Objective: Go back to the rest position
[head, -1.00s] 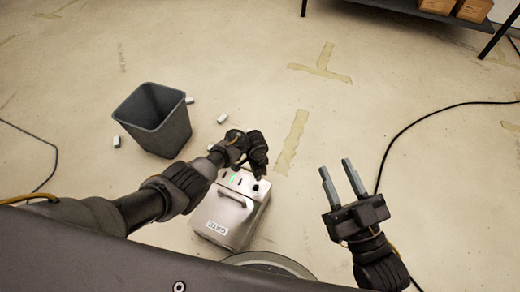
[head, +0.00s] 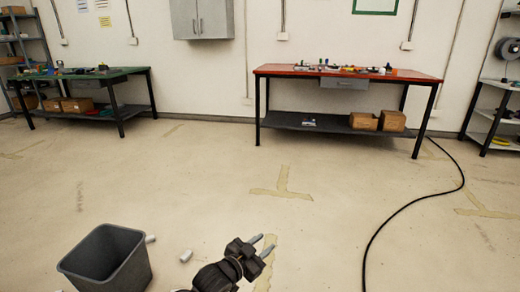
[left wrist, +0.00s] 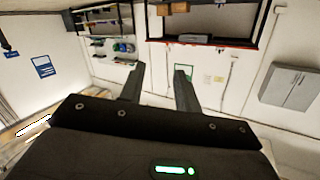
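My left gripper (head: 264,245) shows at the bottom middle of the head view, held above the floor with its two fingers apart and nothing between them. In the left wrist view its fingers (left wrist: 158,80) are also spread and empty, with the room behind them appearing upside down. My right gripper is not in the head view now. The silver box labelled GATE from the earlier frame is out of view.
A dark grey bin (head: 105,262) stands at the lower left, with small white pieces (head: 186,256) on the floor beside it. A red-topped bench (head: 345,73) and a green-topped bench (head: 80,75) stand by the wall. A black cable (head: 400,210) crosses the floor at right.

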